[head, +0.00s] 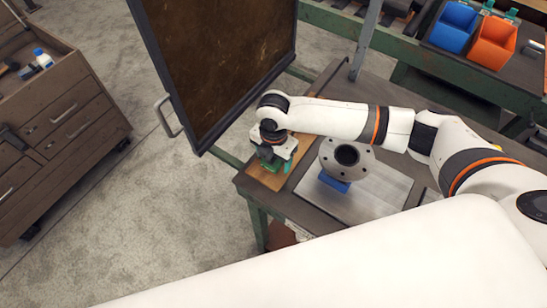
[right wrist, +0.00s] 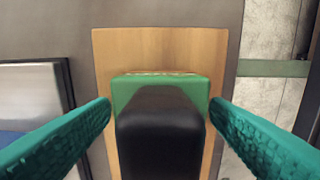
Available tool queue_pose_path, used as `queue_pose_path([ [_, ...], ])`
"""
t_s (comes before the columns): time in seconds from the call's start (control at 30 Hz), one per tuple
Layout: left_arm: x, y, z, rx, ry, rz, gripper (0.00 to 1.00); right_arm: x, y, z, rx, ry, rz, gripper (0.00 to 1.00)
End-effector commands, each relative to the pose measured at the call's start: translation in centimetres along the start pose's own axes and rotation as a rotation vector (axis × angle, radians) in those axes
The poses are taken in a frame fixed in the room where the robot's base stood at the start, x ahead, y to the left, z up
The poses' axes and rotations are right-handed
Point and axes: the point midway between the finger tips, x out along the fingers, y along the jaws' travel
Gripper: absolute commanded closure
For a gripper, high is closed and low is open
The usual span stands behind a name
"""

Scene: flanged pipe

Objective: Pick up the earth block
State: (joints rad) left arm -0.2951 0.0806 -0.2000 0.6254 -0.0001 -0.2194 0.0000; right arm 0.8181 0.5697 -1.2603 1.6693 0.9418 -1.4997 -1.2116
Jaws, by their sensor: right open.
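The earth block, a green block (right wrist: 120,92) with a black upper part (right wrist: 160,130), sits on a wooden board (right wrist: 220,45) in the right wrist view. In the head view only a little green (head: 268,167) shows under my right gripper (head: 273,162), at the left end of the table. My right gripper is open, with its teal fingers on either side of the block. My left gripper is not in view.
A grey flanged pipe (head: 346,157) stands on a blue support (head: 333,183) over a metal plate (head: 385,190), just right of the gripper. A dark framed panel (head: 220,60) rises behind the table's left end. Blue (head: 454,27) and orange (head: 493,44) bins stand at the back.

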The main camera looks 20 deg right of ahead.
Motion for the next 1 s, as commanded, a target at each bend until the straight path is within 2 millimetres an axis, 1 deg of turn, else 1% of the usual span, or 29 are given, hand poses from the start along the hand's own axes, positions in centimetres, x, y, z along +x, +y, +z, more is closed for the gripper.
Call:
queue_pose_path([
  [0.1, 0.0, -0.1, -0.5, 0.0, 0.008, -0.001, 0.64, 0.0, 0.0, 0.0, -0.001, 0.0, 0.0, 0.29],
  [0.4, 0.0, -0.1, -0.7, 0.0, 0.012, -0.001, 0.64, 0.0, 0.0, 0.0, 0.0, -0.001, 0.001, 0.77],
  [0.63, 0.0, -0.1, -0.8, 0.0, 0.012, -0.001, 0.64, -0.2, -0.1, 0.0, 0.0, 0.0, -0.003, 0.77],
  [0.73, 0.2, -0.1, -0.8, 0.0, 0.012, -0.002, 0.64, -0.8, -0.1, 0.0, -0.001, 0.0, -0.004, 0.77],
  [0.87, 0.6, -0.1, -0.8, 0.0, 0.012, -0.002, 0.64, -2.8, -0.2, 0.0, -0.002, 0.001, -0.007, 0.77],
  [1.0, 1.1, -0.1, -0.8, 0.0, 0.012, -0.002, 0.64, -5.5, -0.2, -0.1, -0.002, 0.001, -0.007, 0.77],
])
